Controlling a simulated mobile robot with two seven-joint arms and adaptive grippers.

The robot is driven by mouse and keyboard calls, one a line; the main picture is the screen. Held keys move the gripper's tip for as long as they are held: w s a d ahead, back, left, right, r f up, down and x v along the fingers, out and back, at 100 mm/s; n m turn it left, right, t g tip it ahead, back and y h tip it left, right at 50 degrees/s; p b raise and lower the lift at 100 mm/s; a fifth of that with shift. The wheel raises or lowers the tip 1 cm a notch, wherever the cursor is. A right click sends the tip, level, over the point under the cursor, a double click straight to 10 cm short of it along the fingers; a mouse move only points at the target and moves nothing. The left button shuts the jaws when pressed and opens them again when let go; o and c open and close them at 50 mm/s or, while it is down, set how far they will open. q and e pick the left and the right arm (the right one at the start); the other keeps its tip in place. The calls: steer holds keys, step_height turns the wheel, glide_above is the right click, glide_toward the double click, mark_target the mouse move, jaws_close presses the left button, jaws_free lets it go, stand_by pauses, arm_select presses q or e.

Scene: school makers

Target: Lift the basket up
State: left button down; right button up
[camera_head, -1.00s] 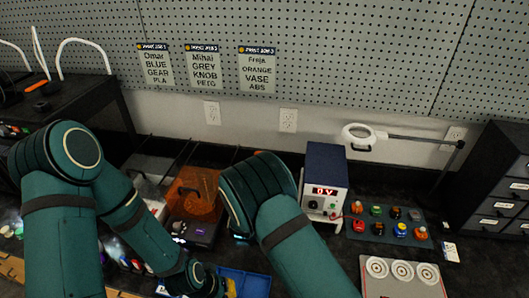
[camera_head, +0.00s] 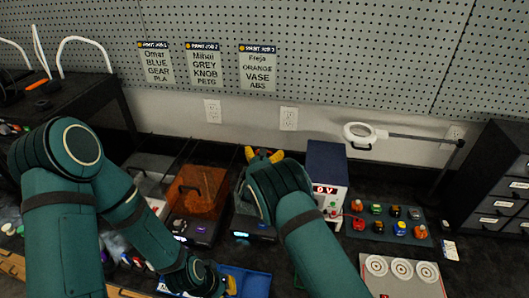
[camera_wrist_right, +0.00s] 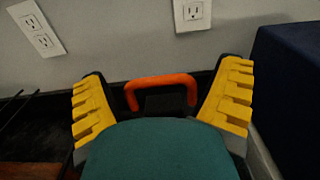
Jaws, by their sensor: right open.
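An orange-red handle (camera_wrist_right: 162,81) stands in the middle of the right wrist view, above a dark body against the wall. I take it to be the basket's handle; most of the basket is hidden behind my wrist. My right gripper (camera_wrist_right: 163,95) is open, with one yellow ribbed finger on each side of the handle and gaps between. In the head view my right gripper (camera_head: 263,154) is beside the dark blue power supply. My left gripper (camera_head: 228,284) is low, over the blue tray; its fingers are mostly hidden.
The dark blue power supply (camera_head: 327,164) stands close on the right. An orange-lidded box (camera_head: 197,192) is on the left. A panel of coloured knobs (camera_head: 388,224) and a magnifier lamp (camera_head: 360,136) are farther right. The wall (camera_head: 246,117) is close behind.

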steer(key=c, duration=1.1)
step_height(320, 180, up, 8)
steer(key=shift+f+p, duration=0.15)
steer(key=shift+p, duration=0.35)
jaws_close()
steer(key=shift+o, duration=2)
jaws_free()
steer(key=shift+f, duration=0.25)
steer(key=o, duration=0.7)
steer(key=shift+w+f, duration=0.1)
steer(key=shift+f, duration=0.05)
steer(key=shift+s, duration=0.2)
steer(key=s+a, duration=0.2)
steer(key=s, duration=0.9)
steer(key=shift+s+a, duration=0.2)
steer(key=shift+s, duration=0.15)
